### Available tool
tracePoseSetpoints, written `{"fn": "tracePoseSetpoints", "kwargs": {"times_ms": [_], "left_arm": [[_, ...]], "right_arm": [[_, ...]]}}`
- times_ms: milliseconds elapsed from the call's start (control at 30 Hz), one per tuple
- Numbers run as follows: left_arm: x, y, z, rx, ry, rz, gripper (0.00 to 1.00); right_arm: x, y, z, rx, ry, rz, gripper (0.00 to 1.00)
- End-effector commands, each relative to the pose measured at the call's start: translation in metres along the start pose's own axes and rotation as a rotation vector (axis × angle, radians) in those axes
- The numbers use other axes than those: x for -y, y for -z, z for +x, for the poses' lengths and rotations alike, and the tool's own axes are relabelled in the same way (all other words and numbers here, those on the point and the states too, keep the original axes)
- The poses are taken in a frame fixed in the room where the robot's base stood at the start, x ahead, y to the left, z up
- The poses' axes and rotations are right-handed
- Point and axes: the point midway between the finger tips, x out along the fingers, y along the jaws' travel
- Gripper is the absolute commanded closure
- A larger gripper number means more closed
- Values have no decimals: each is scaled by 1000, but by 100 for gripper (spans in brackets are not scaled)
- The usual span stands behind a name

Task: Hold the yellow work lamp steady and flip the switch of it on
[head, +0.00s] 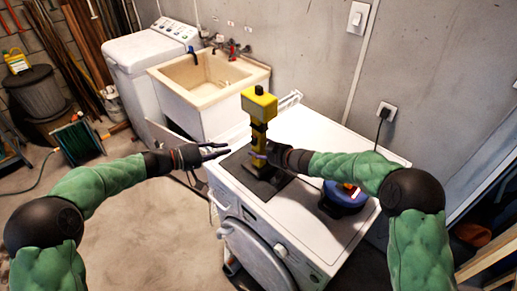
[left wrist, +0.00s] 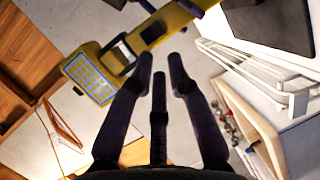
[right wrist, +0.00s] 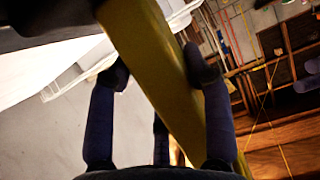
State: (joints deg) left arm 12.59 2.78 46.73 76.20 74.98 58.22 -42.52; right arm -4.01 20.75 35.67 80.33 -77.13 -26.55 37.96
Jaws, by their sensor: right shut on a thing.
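The yellow work lamp (head: 259,105) stands upright on a dark mat or base on top of the white washing machine. A black knob sits on its top, and dark parts sit on its post. My right gripper (head: 264,157) is shut on the yellow post, which also runs between its fingers in the right wrist view (right wrist: 150,60). My left gripper (head: 222,150) is open and empty, to the left of the post and apart from it. In the left wrist view the lamp head's LED panel (left wrist: 90,76) lies beyond the fingertips (left wrist: 162,65). I cannot make out the switch for sure.
The washing machine (head: 325,150) carries a blue round item (head: 343,197) right of the lamp. A white rack (head: 290,99) stands behind it. A utility sink (head: 205,85) is at the back left. A wall outlet (head: 387,110) with a plugged cord is at right.

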Motion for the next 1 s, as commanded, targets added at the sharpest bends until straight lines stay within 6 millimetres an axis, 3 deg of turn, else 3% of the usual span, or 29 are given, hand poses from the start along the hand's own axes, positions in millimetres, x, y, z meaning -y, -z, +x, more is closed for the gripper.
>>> {"fn": "tracePoseSetpoints", "kwargs": {"times_ms": [500, 1000], "left_arm": [[-45, -34, -36, -221, 198, -156, 100], [-48, -39, -43, -259, 218, -181, 100]], "right_arm": [[0, 0, 0, 0, 0, 0, 100], [0, 0, 0, 0, 0, 0, 100]]}}
